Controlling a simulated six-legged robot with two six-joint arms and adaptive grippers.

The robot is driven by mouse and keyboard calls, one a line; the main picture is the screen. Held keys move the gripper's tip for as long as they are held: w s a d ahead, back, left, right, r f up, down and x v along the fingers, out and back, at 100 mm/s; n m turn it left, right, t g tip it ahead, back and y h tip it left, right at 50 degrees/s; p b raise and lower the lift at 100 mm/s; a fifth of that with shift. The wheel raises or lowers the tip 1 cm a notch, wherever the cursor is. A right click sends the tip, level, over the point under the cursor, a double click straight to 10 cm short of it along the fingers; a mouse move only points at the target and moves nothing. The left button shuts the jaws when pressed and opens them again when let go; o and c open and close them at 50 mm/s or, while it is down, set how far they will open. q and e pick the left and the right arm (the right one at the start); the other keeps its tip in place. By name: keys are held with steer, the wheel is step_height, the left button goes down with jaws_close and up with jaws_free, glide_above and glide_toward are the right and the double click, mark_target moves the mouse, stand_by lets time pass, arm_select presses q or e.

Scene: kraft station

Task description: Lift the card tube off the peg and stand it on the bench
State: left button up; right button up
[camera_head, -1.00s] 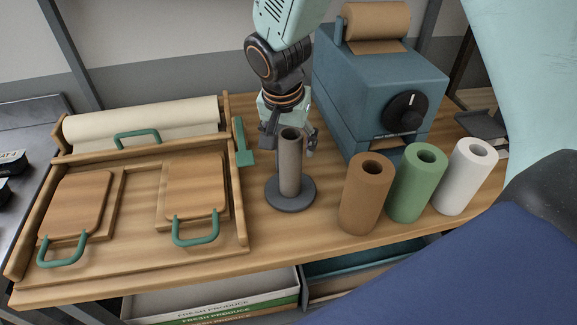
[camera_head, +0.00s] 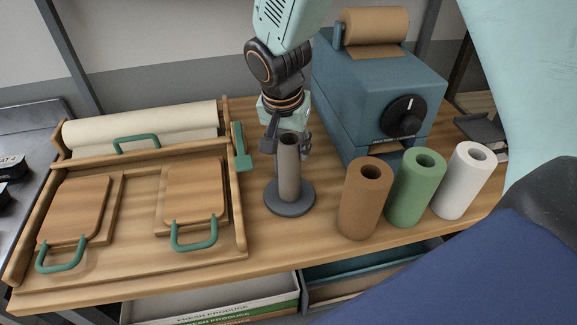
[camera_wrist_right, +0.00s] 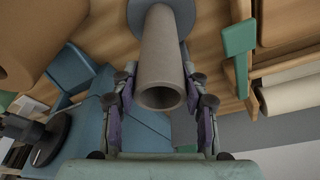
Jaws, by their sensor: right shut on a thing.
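The grey-brown card tube (camera_head: 289,170) stands upright on a round dark grey base (camera_head: 290,204); the peg itself is hidden inside it. My right gripper (camera_head: 288,147) comes down from behind and is shut on the upper part of the tube. In the right wrist view the tube (camera_wrist_right: 163,65) lies between the two fingers, with its open end facing the camera. The tube's lower end still meets the base. The wooden bench (camera_head: 262,242) carries the base. My left gripper does not show.
Brown (camera_head: 365,200), green (camera_head: 416,188) and white (camera_head: 463,181) rolls stand to the right. A blue machine (camera_head: 375,95) is behind them. A wooden tray with green-handled boards (camera_head: 195,190) is at left. Bare bench lies in front of the base.

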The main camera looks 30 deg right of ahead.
steer(key=shift+p+v, duration=0.7)
steer(key=shift+v, duration=0.2)
steer(key=shift+w+d+r+p, duration=0.1)
steer(key=shift+r+p, duration=0.55)
steer(key=shift+r, duration=0.15)
steer(key=shift+w+r+p, duration=0.1)
steer(key=shift+r+p, duration=0.75)
steer(key=shift+r, duration=0.1)
steer(key=shift+r+p, duration=0.85)
steer(key=shift+r, duration=0.2)
step_height(320, 180, up, 9)
steer(key=p, duration=0.5)
steer(key=shift+r, duration=0.25)
steer(key=shift+f, duration=0.1)
